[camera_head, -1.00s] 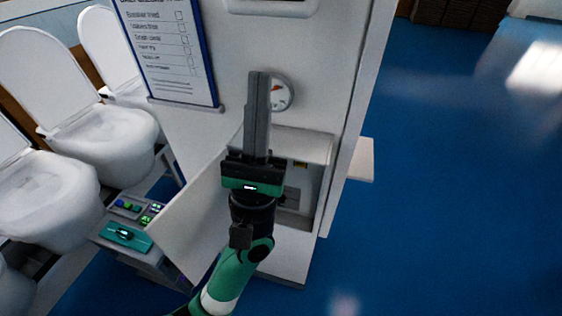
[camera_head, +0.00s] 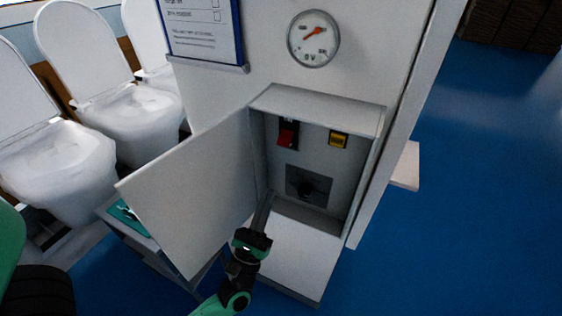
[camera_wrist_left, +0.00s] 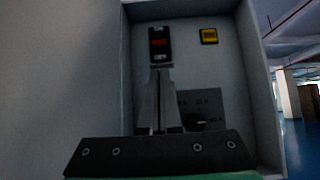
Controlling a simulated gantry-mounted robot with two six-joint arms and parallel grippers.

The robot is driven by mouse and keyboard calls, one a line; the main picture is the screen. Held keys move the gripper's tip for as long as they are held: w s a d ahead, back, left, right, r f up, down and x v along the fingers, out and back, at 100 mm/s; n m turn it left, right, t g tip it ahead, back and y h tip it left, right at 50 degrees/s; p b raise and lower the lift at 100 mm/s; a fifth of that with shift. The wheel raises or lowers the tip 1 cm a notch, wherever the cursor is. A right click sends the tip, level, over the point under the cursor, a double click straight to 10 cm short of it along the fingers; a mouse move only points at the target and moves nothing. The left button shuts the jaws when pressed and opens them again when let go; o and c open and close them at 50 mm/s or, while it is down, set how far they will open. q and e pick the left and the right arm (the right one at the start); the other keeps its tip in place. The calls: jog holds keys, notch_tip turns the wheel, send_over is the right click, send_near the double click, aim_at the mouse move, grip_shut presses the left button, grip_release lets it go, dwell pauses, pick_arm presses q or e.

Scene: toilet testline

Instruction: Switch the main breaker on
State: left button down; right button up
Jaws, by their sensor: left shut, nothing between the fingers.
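An open wall box (camera_head: 318,97) on the white cabinet holds a red switch (camera_head: 287,134) in a black frame at its upper left. A yellow part (camera_head: 338,139) sits to its right, and a dark knob on a grey plate (camera_head: 308,187) lower down. No label shows which is the main breaker. My left gripper (camera_head: 266,196) is shut and empty, at the box's lower left opening by the door. In the left wrist view its fingertips (camera_wrist_left: 160,68) appear just below the red switch (camera_wrist_left: 158,41); I cannot tell whether they touch anything. My right gripper is not in view.
The box door (camera_head: 195,200) stands open to the left, close beside my left gripper. A gauge (camera_head: 313,38) and a clipboard (camera_head: 203,30) are above. Toilets (camera_head: 125,110) line the left. Blue floor (camera_head: 480,200) is clear at right.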

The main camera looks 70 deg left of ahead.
pick_arm(q)
jog(key=p, duration=0.4)
send_near(285, 140)
jog(key=w+a+r, duration=0.2)
jog(key=w+a, duration=0.2)
jog(key=shift+w+r, duration=0.15)
jog(key=shift+r, duration=0.05)
